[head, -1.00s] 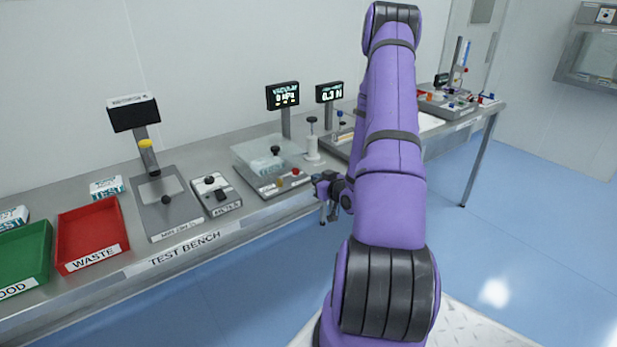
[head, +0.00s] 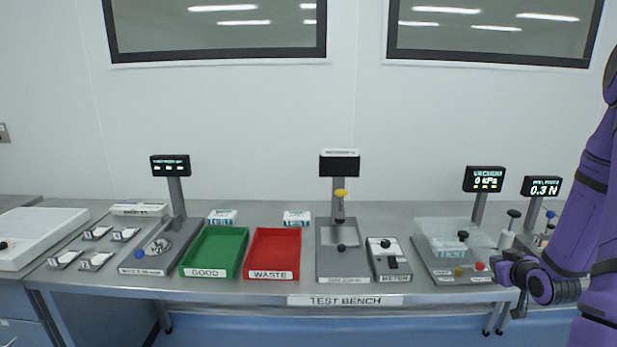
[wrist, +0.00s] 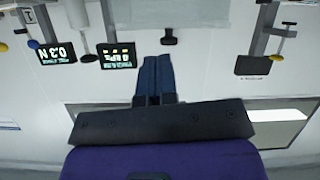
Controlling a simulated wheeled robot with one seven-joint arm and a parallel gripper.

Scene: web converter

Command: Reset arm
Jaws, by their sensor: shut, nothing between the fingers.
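My purple arm stands at the right edge in the head view. My gripper (head: 516,304) hangs at the front edge of the test bench (head: 430,299), in front of the vacuum station (head: 440,262) and its clear box. In the wrist view the two dark blue fingers (wrist: 155,60) lie side by side, closed with nothing between them. The wrist picture looks upside down, with the vacuum display (wrist: 116,55) and the force display (wrist: 56,53) beside the fingers.
A green GOOD tray (head: 243,251) and a red WASTE tray (head: 300,251) sit mid-bench. Right of them are a station with a yellow-topped post (head: 340,193) and a meter (head: 389,267). A white tray (head: 75,225) lies far left. Open space lies before the bench.

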